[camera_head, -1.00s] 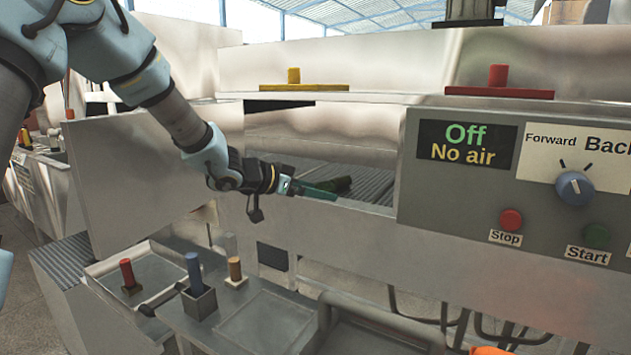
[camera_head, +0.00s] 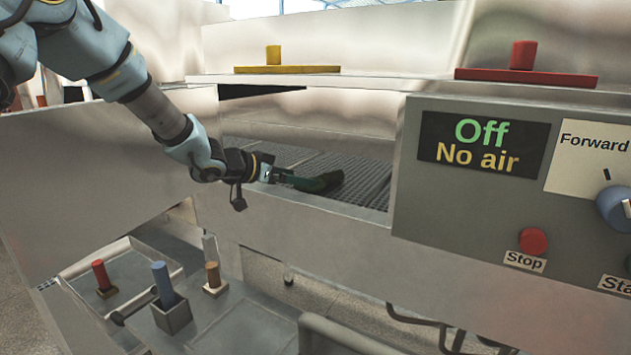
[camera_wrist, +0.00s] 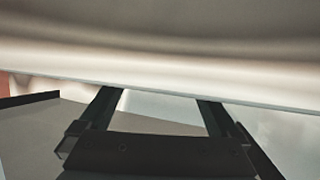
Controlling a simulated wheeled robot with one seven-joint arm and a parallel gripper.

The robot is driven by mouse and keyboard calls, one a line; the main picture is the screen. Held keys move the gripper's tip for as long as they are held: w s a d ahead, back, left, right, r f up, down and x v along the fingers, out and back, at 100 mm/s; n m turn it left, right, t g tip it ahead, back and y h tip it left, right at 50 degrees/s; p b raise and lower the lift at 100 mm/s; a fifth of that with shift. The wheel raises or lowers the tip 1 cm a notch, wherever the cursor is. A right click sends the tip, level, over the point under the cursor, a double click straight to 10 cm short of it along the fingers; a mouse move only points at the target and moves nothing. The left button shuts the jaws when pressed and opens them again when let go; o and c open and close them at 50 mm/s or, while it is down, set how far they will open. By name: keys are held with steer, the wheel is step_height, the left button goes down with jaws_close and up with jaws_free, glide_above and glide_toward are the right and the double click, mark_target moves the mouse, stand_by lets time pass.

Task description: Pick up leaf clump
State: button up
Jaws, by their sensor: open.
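My gripper (camera_head: 291,181) reaches in from the left, over the opening's front edge. The leaf clump does not show in the wrist view.
The conveyor bed (camera_head: 372,188) sits behind a metal front wall (camera_head: 300,225) and below a ledge carrying a yellow block (camera_head: 273,56) and a red block (camera_head: 522,56). A control panel (camera_head: 450,205) reading "Off, No air" stands right. Several coloured pegs stand on the lower trays.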

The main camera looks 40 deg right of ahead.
mark_target(320, 181)
steer(key=shift+p+x, duration=0.5)
steer(key=shift+x, duration=1.5)
steer(key=shift+a+f, duration=0.1)
steer(key=shift+c, duration=0.4)
steer(key=c, duration=1.4)
